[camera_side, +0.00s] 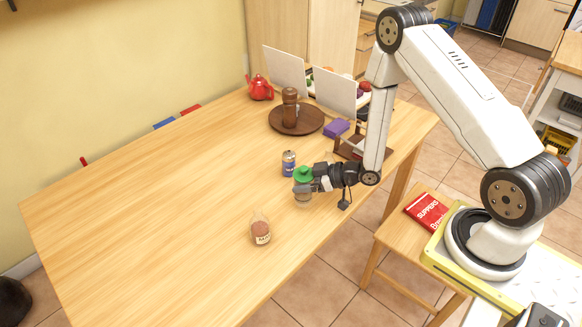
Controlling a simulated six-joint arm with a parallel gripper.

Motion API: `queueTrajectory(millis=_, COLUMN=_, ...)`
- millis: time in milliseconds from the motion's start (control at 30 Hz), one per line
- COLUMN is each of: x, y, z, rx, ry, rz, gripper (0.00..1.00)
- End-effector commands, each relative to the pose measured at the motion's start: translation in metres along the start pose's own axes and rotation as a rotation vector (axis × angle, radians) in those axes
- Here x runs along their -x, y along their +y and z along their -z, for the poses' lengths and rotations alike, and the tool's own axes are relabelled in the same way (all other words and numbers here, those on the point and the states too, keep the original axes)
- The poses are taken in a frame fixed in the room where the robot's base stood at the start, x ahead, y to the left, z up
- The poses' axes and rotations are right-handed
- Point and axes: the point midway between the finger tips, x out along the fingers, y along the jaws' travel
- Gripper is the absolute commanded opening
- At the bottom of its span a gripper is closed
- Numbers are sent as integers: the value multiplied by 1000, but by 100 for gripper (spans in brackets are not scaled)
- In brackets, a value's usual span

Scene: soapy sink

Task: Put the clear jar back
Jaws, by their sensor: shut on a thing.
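My gripper (303,186) is low over the front right part of the wooden table. It is shut around a clear jar (303,200) with a green lid (304,174). The jaws hide the middle of this jar. The jar looks upright, and I cannot tell whether its base touches the table. A second glass jar (260,230) with reddish-brown contents and a pale label stands to the lower left, apart from my gripper.
A blue can (288,163) stands just behind the held jar. Behind are a round wooden tray (275,126) with a brown mill (290,104), a purple block (336,129), a brown wooden holder (349,150), white panels (335,92) and a red teapot (260,88). The table's left is clear.

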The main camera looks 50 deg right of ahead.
Motion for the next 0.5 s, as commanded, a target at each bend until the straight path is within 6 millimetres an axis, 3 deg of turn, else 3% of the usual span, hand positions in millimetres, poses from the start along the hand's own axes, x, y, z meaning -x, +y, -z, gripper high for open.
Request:
queueTrajectory(millis=167, x=-1, y=0, z=-2, rx=1, ry=2, rz=0, gripper=0)
queueTrajectory(millis=500, x=-11, y=0, z=-26, rx=0, ry=2, rz=0, gripper=0)
